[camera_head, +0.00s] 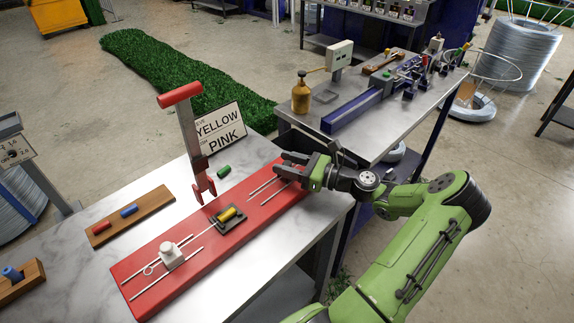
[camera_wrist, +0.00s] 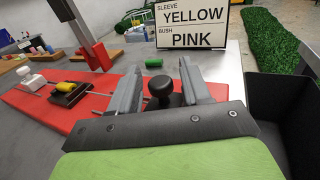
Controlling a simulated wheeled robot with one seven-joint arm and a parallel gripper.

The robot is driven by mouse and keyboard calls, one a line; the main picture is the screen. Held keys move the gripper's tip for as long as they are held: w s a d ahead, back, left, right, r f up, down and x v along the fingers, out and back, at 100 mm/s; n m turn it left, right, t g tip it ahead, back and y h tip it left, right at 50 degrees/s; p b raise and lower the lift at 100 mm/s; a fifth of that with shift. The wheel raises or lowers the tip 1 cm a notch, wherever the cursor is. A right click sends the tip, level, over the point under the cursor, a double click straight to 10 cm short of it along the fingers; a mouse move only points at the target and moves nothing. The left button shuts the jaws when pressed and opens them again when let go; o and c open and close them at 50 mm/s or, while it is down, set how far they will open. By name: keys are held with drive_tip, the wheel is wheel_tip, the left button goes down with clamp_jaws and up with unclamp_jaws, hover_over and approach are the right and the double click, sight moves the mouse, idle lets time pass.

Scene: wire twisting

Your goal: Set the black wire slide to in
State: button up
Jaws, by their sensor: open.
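A black knob (camera_wrist: 162,88), which looks like the black wire slide, shows in the wrist view between my fingers. My gripper (camera_wrist: 160,78) is open with one finger on each side of it; I cannot tell whether either finger touches it. In the head view my gripper (camera_head: 286,166) is over the right end of the red board (camera_head: 143,262) and hides most of the slide. Pale rods (camera_head: 262,187) run along the board there. A white slide (camera_head: 172,257) sits on rods at the board's left end. A dark block holding a yellow sleeve (camera_head: 227,214) is in the middle.
A red-handled lever post (camera_head: 190,135) stands behind the board. A sign (camera_head: 220,128) reads sleeve yellow, bush pink. A green cylinder (camera_head: 224,171) lies near it. A wooden rack (camera_head: 130,217) with red and blue pieces is at left. A second table with machinery is behind right.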

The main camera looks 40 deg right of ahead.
clamp_jaws()
drive_tip(key=a+p, duration=0.4)
drive_tip(key=a, duration=0.1)
drive_tip(key=shift+r, duration=0.15)
drive_tip(key=shift+a, duration=0.35)
drive_tip(key=shift+d, duration=0.2)
unclamp_jaws()
drive_tip(key=shift+a, duration=0.2)
drive_tip(key=shift+d, duration=0.1)
